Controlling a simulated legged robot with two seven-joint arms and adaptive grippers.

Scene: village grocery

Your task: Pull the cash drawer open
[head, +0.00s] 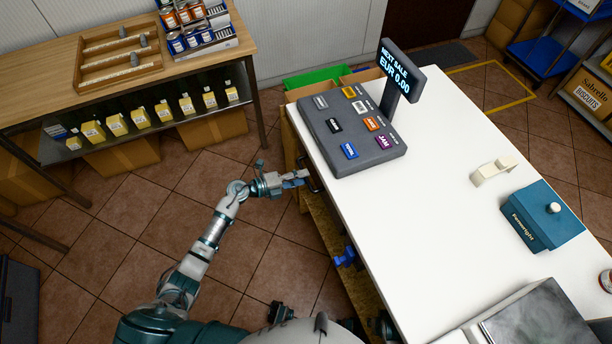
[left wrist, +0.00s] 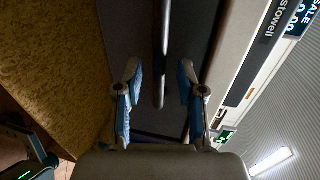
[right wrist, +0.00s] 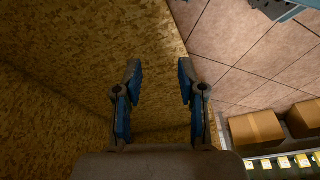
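The cash drawer (left wrist: 190,35) shows in the left wrist view as a dark front under the pale counter edge. Its thin metal bar handle (left wrist: 161,50) runs between the two fingers of my left gripper (left wrist: 160,80). The fingers are open, one on each side of the bar, with a gap to it on both sides. In the head view my left gripper (head: 298,179) is at the counter's left side, below the keypad; the drawer is mostly hidden under the counter top. My right gripper (right wrist: 160,78) is open and empty, facing the chipboard side of the counter; it also shows low in the head view (head: 346,257).
The white counter (head: 430,190) carries a till keypad (head: 350,125) with a display (head: 398,70), a teal box (head: 541,220) and a beige device (head: 493,170). A wooden shelf (head: 120,80) with goods stands at left. Tiled floor is free between shelf and counter.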

